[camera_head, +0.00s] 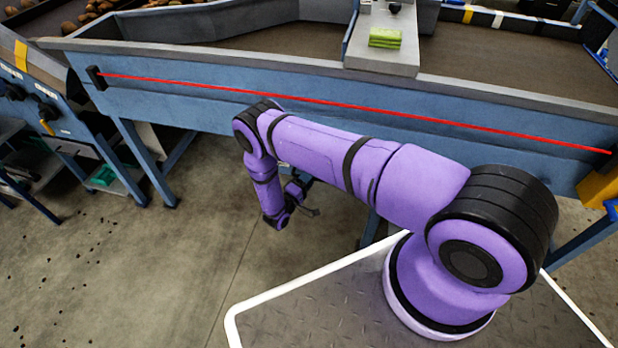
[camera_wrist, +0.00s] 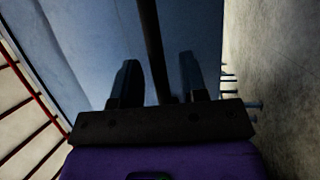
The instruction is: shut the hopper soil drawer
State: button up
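In the wrist view my gripper (camera_wrist: 158,82) has its two dark fingers spread apart. A dark bar (camera_wrist: 150,40) runs down the picture between them, in front of a blue panel (camera_wrist: 95,40). The bar looks like a handle and the panel may be the drawer's front, but the dim light leaves this unsure. I cannot tell whether the fingers touch the bar. In the head view my gripper (camera_head: 304,199) is small and low, below the blue machine side. No soil drawer can be made out there; my arm covers part of that area.
The long blue machine side (camera_head: 210,95) with a red line (camera_head: 350,107) spans the head view. A green block (camera_head: 385,38) lies on a grey ledge (camera_head: 386,60) above. Blue legs (camera_head: 140,160) stand at the left. The concrete floor (camera_head: 190,250) at lower left is clear.

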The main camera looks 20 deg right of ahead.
jog(key=shift+w+d+r, duration=0.1)
jog(key=shift+w+d, duration=0.15)
jog(key=shift+d, duration=0.2)
grip_shut()
jog(key=shift+w+d, duration=1.35)
jog(key=shift+w, duration=0.3)
grip_release()
jog(key=shift+a, duration=0.1)
jog(key=v, duration=1)
jog(key=shift+a, duration=0.2)
jog(key=shift+s+a, duration=0.1)
